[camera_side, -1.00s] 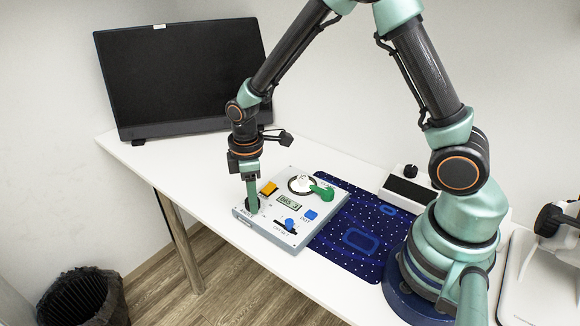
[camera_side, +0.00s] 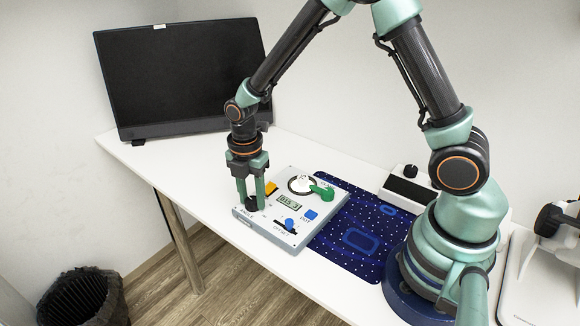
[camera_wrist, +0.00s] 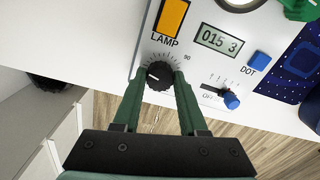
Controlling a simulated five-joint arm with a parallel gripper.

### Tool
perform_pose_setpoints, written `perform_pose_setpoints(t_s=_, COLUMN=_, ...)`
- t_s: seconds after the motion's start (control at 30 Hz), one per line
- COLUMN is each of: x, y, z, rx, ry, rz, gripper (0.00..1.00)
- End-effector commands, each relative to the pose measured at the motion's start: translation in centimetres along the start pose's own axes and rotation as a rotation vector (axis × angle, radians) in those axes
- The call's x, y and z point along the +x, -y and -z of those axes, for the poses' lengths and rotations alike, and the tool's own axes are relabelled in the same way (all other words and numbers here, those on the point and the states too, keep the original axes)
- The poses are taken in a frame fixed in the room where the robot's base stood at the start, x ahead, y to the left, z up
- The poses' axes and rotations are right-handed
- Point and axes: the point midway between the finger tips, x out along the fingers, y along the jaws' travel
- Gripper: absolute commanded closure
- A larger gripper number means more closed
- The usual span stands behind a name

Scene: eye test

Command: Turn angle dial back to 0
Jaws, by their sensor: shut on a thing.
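The angle dial (camera_wrist: 160,74) is a black ribbed knob with a white pointer mark, at the front-left corner of a light control panel (camera_side: 270,232). A 90 is printed beside it in the wrist view. In the wrist view its pointer mark is toward the left. My gripper (camera_side: 251,196) points straight down over the dial (camera_side: 251,204), and its green fingers (camera_wrist: 158,84) are shut on it from both sides. The display (camera_wrist: 220,40) shows digits that look like 015 3. The fingers hide part of the dial's printed scale.
The panel also has an orange lamp switch (camera_wrist: 171,18), a blue DOT button (camera_wrist: 258,60), a blue offset slider knob (camera_wrist: 231,101) and a green lever (camera_side: 322,192). A monitor (camera_side: 185,75) stands behind. A dark blue dotted mat (camera_side: 352,225) lies right of the panel.

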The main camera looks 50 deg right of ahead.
Motion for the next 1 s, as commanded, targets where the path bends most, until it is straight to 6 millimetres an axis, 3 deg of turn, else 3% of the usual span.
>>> perform_pose_setpoints(t_s=0.4, x=-0.05, y=-0.05, z=-0.01, rx=-0.189, ry=0.000, rz=0.002, gripper=1.00)
perform_pose_setpoints(t_s=0.97, x=-0.03, y=-0.02, z=0.00, rx=-0.214, ry=-0.001, rz=0.003, gripper=1.00)
perform_pose_setpoints(t_s=1.0, x=-0.03, y=-0.02, z=0.00, rx=-0.214, ry=-0.001, rz=0.003, gripper=0.43)
